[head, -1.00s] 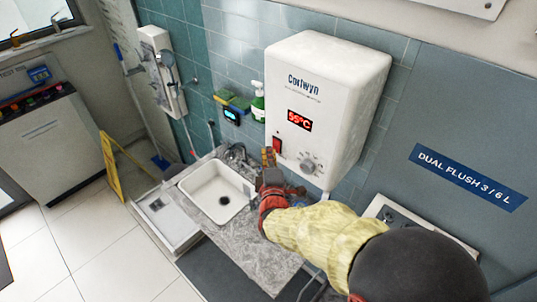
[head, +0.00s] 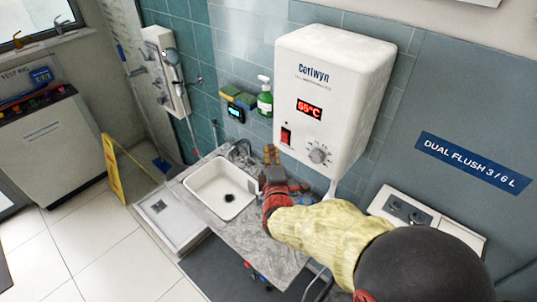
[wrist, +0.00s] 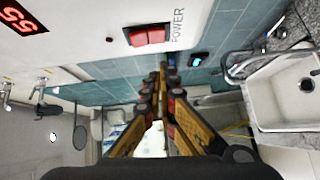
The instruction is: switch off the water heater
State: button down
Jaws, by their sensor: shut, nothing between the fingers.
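The white Corlwyn water heater (head: 335,95) hangs on the tiled wall, its red display (head: 309,109) lit at 55°C. Its red rocker switch (head: 286,135) is at the lower left of the front, left of a round knob (head: 319,154). In the wrist view the switch (wrist: 147,36) sits beside the word POWER, above my fingertips in the picture. My gripper (head: 271,153) is shut and empty, its fingertips below and slightly left of the switch, apart from it. The wrist view shows the closed fingers (wrist: 162,82) pointing past the heater's front. I cannot tell which way the rocker is tilted.
Below is a stone counter with a white sink (head: 221,188) and a tap. A green soap bottle (head: 265,98) and a small dark display box (head: 235,113) are on the wall left of the heater. A yellow floor sign (head: 113,168) stands at left.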

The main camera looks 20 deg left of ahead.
jog(key=v, duration=1)
jog(key=shift+f+b, duration=0.35)
jog(key=shift+s, duration=0.1)
jog(key=s+f+m+g+h, duration=0.1)
jog(key=s+f+m+g, duration=0.45)
jog(key=f, duration=0.55)
jog(key=s+d+f+m+g+h+b, duration=0.2)
jog(key=s+d+f+m+g, duration=0.15)
jog(key=s+d, duration=0.2)
jog(key=s+d+r+m+h+b, duration=0.1)
jog(key=s+d+r+m+b, duration=0.1)
jog(key=d, duration=1)
jog(key=s+d+r+m+h+b, duration=0.2)
jog(key=d+m+b, duration=0.4)
jog(key=d, duration=0.5)
jog(key=s+d+r+m+h+b, duration=0.2)
jog(key=s+d+m+b, duration=0.2)
jog(key=d, duration=0.8)
jog(key=shift+s+d+r+m+b, duration=0.3)
jog(key=shift+m+b, duration=0.05)
jog(key=shift+m, duration=0.65)
